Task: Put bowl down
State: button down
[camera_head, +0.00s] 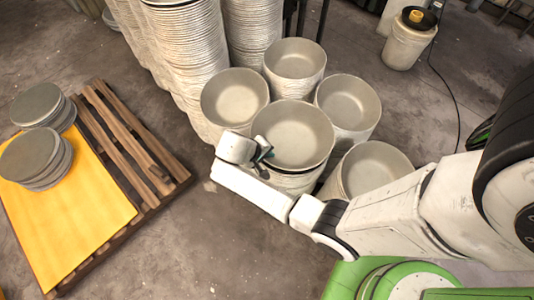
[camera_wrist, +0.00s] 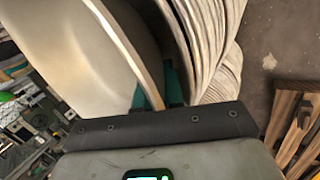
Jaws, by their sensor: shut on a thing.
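A grey-beige bowl (camera_head: 293,133) sits on or just above the front middle stack of bowls (camera_head: 297,181). A dark line shows under its rim, and I cannot tell whether it touches the stack. My gripper (camera_head: 264,157) is at the bowl's left front rim, shut on it. In the wrist view, the green fingers of my gripper (camera_wrist: 155,92) pinch the rim of the bowl (camera_wrist: 80,45), one on each side. The ribbed edges of stacked bowls (camera_wrist: 215,45) show right beside it.
More bowl stacks stand behind and beside: left (camera_head: 234,98), back (camera_head: 295,60), right (camera_head: 349,101) and front right (camera_head: 375,168). Tall stacks (camera_head: 187,55) rise behind. A wooden pallet (camera_head: 125,140) with a yellow sheet (camera_head: 75,215) and grey discs (camera_head: 35,155) lies left. Floor between is clear.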

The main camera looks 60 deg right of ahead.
jog(key=c, duration=1.5)
grip_release()
jog(key=shift+c, duration=0.2)
jog(key=shift+r, duration=0.1)
jog(key=shift+r, duration=0.2)
jog(key=p+v, duration=0.1)
jog(key=v, duration=1.2)
jog(key=s+a+r+n+t+y, duration=0.1)
jog(key=s+a+n+y, duration=0.1)
jog(key=s, duration=0.6)
jog(key=s+a+r+n+t+y, duration=0.2)
jog(key=s+a+y, duration=0.1)
jog(key=s, duration=0.4)
jog(key=shift+s+a+t+y, duration=0.3)
jog(key=shift+s+a, duration=0.05)
jog(key=shift+a, duration=0.1)
